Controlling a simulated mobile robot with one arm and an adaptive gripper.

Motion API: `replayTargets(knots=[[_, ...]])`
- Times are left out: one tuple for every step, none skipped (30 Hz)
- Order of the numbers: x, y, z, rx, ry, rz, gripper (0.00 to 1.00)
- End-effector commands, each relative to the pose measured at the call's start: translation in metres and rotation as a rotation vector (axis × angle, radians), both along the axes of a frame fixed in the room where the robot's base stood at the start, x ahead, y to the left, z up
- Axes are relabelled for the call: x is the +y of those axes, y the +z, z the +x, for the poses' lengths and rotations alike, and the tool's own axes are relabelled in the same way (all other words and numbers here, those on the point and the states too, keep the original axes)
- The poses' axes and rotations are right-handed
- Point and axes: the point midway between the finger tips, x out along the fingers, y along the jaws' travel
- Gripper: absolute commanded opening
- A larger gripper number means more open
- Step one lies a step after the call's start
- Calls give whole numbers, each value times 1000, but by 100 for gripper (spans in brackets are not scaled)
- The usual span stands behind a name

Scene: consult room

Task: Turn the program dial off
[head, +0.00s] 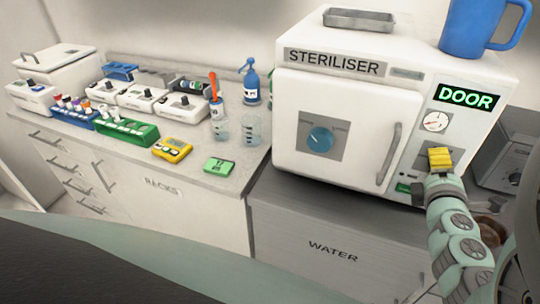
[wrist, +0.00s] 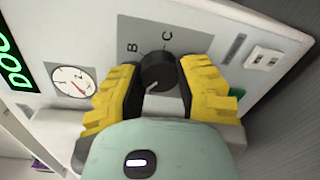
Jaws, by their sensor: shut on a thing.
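The program dial (wrist: 160,70) is a round black knob on a grey plate (wrist: 190,43) with the letters B and C above it in the wrist view. A pale pointer mark shows at its lower left edge, away from both letters. Other marks on the plate are hidden by my fingers. My gripper (wrist: 162,76) is shut on the dial, a yellow finger on each side. In the head view my gripper (head: 440,159) is against the right-hand panel of the white steriliser (head: 335,91), and it hides the dial there.
A pressure gauge (head: 435,121) and a lit DOOR display (head: 466,98) sit above my gripper. The door handle (head: 389,154) sticks out to its left. A blue mug (head: 470,27) stands on top.

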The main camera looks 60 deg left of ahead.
Motion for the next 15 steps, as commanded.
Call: replayTargets(knots=[[3,-3,-2,-26,13,-39,0],[4,-3,-2,-41,13,-62,0],[4,-3,-2,-64,14,-94,0],[3,-3,-2,-79,12,-117,0],[3,-3,-2,-95,11,-141,0],[3,-3,-2,-115,11,-170,0],[3,-3,-2,-130,13,-192,0],[3,-3,-2,-144,12,-214,0],[3,-2,-2,-163,11,-241,0],[3,-2,-1,-178,10,-262,0],[3,-2,-1,-191,9,-282,0],[3,-2,-1,-207,10,-307,0],[3,-2,-1,-219,10,-324,0],[3,-2,-2,-230,10,-341,0],[3,-2,-2,-245,11,-363,0]])
